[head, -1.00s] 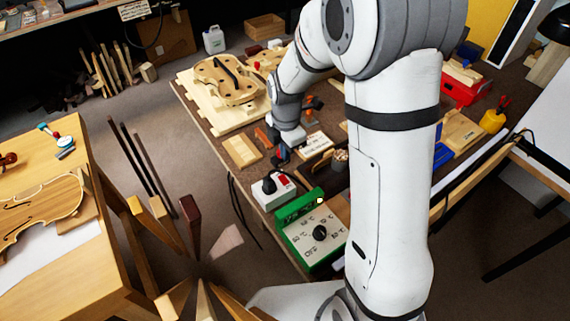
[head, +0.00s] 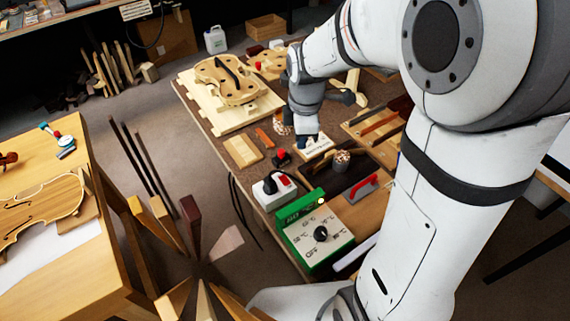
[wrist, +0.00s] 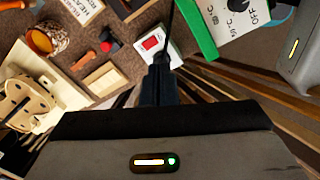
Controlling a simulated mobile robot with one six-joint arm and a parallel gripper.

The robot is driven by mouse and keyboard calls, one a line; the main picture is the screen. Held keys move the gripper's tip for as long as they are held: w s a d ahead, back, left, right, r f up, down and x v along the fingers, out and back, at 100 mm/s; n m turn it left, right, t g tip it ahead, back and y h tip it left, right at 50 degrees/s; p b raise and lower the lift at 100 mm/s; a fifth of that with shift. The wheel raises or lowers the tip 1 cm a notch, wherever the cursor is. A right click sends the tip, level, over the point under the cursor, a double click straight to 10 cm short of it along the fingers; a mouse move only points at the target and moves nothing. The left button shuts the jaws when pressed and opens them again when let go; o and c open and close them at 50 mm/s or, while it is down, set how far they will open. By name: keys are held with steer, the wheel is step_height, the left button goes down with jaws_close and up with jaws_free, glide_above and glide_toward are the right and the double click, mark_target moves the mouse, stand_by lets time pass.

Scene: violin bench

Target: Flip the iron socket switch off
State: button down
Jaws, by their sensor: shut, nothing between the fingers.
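The iron socket is a white box (head: 270,192) on the near left edge of the bench, with a black plug in it and a red switch (head: 283,181) on its top. The box also shows in the wrist view (wrist: 166,50), with the red switch (wrist: 152,43) facing up. I cannot tell which way the switch is tipped. My gripper (head: 307,141) is shut and empty, pointing down over the bench beyond the socket. In the wrist view the closed dark fingertips (wrist: 160,60) overlap the box's lower edge in the picture. Contact is not visible.
A green temperature controller (head: 289,210) with a black knob stands just nearer than the socket. A small black-and-red object (head: 282,157) and a wooden block (head: 242,151) lie beyond it.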

steer(key=s+d+r+m+t, duration=0.1)
steer(key=s+d+r+m, duration=0.2)
steer(key=s+m, duration=0.4)
steer(key=s+d+r+m+t, duration=0.1)
steer(key=s+d+r+m, duration=0.2)
steer(key=s+m, duration=0.5)
steer(key=shift+s+d+r+m, duration=0.2)
steer(key=shift+d+m, duration=0.25)
steer(key=shift+m, duration=1.15)
steer(key=shift+w, duration=0.1)
